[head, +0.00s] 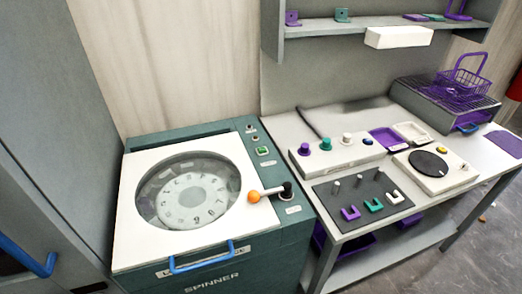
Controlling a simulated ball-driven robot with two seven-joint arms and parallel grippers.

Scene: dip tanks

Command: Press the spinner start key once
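The spinner (222,262) is a teal machine with a white lid (135,225), standing left of centre in the head view. A round window (187,195) in the lid shows a dial-like disc inside. A lever with an orange ball (254,197) and a dark knob (287,188) lies at the lid's right edge. Neither gripper is in view.
A blue handle (195,260) crosses the spinner's front. The bench (345,228) to the right carries a box with several knobs (340,147), a dark peg mat (330,192), a white device with a black disc (432,170) and a purple basket (466,75). A shelf (345,28) hangs above.

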